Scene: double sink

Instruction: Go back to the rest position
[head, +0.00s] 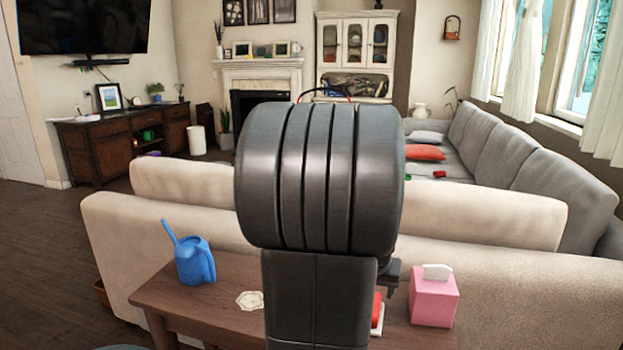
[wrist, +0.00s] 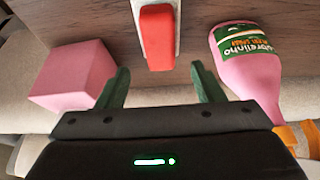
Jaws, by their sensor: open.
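My gripper (wrist: 160,78) shows in the wrist view with its two green fingers wide apart and nothing held between them. A red block-like thing (wrist: 157,38) on a white base (wrist: 172,8) lies beyond the gap between the fingers, apart from them. In the head view my dark arm fills the middle and hides most of my gripper. A small dark part of my gripper shows at the arm's right side, above the side table (head: 190,302) and near the pink tissue box (head: 434,297).
The blue watering can (head: 194,262) and a white doily (head: 250,300) are on the table left of my arm. A pink bottle (wrist: 248,62) lies right of the fingers in the wrist view. A beige sofa (head: 125,245) stands behind the table. Open floor (head: 40,270) is at left.

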